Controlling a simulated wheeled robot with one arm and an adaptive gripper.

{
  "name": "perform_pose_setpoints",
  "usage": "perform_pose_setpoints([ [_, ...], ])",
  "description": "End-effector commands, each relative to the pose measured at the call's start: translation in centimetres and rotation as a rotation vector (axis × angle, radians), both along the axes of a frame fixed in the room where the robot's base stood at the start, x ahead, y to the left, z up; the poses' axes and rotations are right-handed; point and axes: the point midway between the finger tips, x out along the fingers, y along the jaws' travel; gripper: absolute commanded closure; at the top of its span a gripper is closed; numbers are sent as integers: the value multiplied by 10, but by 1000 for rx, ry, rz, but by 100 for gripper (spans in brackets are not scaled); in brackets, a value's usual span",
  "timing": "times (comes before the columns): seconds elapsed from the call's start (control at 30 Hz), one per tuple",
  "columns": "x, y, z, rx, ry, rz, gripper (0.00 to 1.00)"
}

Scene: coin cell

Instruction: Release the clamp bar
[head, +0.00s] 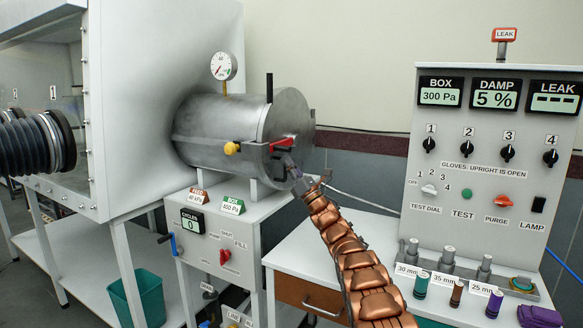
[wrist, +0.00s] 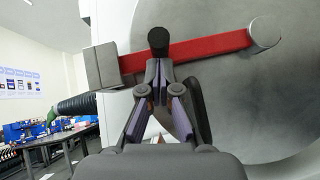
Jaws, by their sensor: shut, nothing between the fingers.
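The clamp bar (head: 281,143) is a red bar across the round end door of the steel cylinder (head: 230,128). In the wrist view the bar (wrist: 215,46) slants slightly, its right end at a round metal boss (wrist: 264,32) and its left end at a grey block (wrist: 101,66). A black knob (wrist: 158,41) sits at the bar, left of its middle. My gripper (wrist: 158,72) is shut and empty, its tips just below the knob; I cannot tell whether they touch it. In the head view my gripper (head: 296,176) is right in front of the door, below the bar.
A pressure gauge (head: 223,66) and yellow knob (head: 231,148) are on the cylinder. A cabinet with a cycle display (head: 192,222) stands below. A glovebox (head: 125,110) is at left. A control panel (head: 495,150) and a bench with coloured plugs (head: 455,295) are at right.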

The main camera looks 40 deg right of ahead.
Motion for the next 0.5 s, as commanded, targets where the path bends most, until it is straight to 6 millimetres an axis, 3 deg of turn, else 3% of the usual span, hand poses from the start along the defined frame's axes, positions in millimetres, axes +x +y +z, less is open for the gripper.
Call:
perform_pose_setpoints([
  [0.5, 6, 1, 4, 0, 3, -1, 100],
])
